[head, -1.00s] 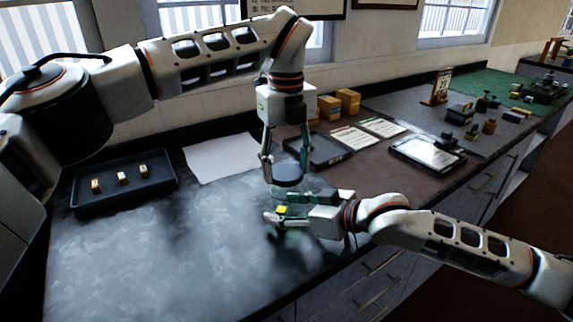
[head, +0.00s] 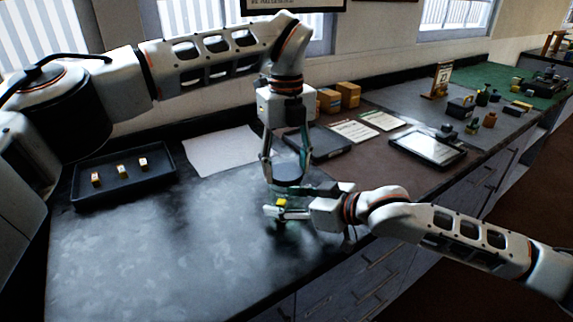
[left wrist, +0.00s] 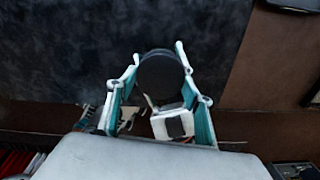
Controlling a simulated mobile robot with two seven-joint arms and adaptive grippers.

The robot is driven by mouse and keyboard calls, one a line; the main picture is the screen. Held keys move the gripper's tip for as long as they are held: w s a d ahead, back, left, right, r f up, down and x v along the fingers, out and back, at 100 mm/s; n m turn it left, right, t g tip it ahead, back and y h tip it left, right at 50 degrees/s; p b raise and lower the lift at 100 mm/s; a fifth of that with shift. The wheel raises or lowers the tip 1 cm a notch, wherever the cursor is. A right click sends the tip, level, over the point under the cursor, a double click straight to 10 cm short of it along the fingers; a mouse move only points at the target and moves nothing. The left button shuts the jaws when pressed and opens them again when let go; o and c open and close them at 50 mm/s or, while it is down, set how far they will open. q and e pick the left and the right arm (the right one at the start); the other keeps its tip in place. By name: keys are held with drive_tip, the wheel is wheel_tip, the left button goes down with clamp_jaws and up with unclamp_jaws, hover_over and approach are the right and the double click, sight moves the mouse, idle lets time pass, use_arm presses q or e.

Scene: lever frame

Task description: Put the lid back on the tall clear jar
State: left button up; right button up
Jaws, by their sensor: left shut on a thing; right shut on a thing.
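My left gripper (head: 286,182) is shut on the dark round lid (left wrist: 161,76), which lies between its fingertips in the left wrist view. In the head view the lid (head: 287,171) is held right above my right gripper. My right gripper (head: 277,211) is shut on the tall clear jar (head: 283,228), which is see-through and hard to make out against the dark bench. The jar's rim is largely hidden by the fingers. I cannot tell whether the lid touches it.
A black tray (head: 82,193) with three small blocks stands at the left on the bench (head: 150,255). A white sheet (head: 222,151), small boxes (head: 348,94), papers (head: 354,132) and a tablet (head: 428,149) lie behind. The front left of the bench is clear.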

use_arm(q)
drive_tip(key=shift+f, duration=0.5)
